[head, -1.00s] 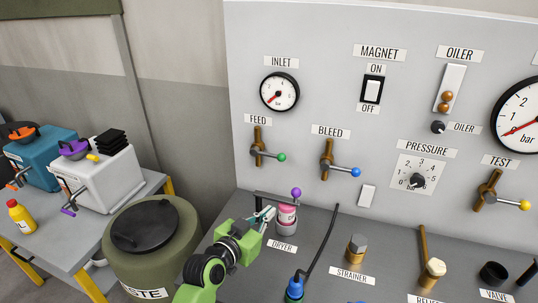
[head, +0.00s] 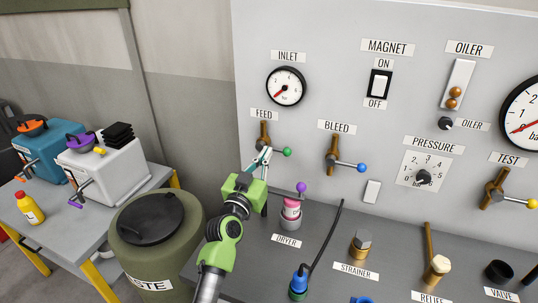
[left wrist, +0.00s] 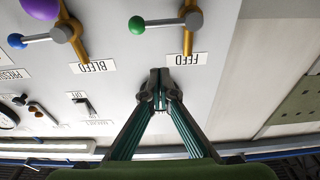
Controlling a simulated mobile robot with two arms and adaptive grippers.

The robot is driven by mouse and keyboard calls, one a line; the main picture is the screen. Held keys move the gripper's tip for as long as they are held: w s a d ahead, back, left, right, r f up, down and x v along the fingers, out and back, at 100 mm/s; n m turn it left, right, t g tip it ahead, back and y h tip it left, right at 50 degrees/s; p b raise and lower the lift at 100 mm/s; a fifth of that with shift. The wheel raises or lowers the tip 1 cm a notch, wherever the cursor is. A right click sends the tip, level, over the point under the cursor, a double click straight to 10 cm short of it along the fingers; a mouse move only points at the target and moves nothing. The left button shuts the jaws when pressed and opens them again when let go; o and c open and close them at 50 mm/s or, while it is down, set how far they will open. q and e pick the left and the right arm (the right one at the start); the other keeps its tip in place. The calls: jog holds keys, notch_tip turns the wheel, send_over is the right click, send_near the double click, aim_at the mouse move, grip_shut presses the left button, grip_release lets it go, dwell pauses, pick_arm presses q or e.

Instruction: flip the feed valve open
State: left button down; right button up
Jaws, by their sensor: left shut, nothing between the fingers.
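The feed valve has a brass body (head: 264,132) on the grey panel under the FEED label, with a lever pointing right to a green ball (head: 287,151). In the left wrist view the valve hangs upside down, its green ball (left wrist: 136,25) at upper middle. My left gripper (head: 266,152) is shut and empty, its fingertips close to the lever left of the green ball in the head view. In the left wrist view its fingertips (left wrist: 160,78) lie over the panel near the FEED label (left wrist: 187,59). I cannot tell whether they touch the valve. My right gripper is out of view.
The bleed valve with its blue ball (head: 362,168) is to the right. A green waste drum (head: 185,243) stands left of the panel bench.

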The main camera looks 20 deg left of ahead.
pick_arm(q)
jog(key=w+f+b, duration=0.2)
jog(key=w+b, duration=0.4)
jog(key=w, duration=0.2)
jog(key=shift+d+f, duration=0.15)
jog(key=shift+f, duration=0.25)
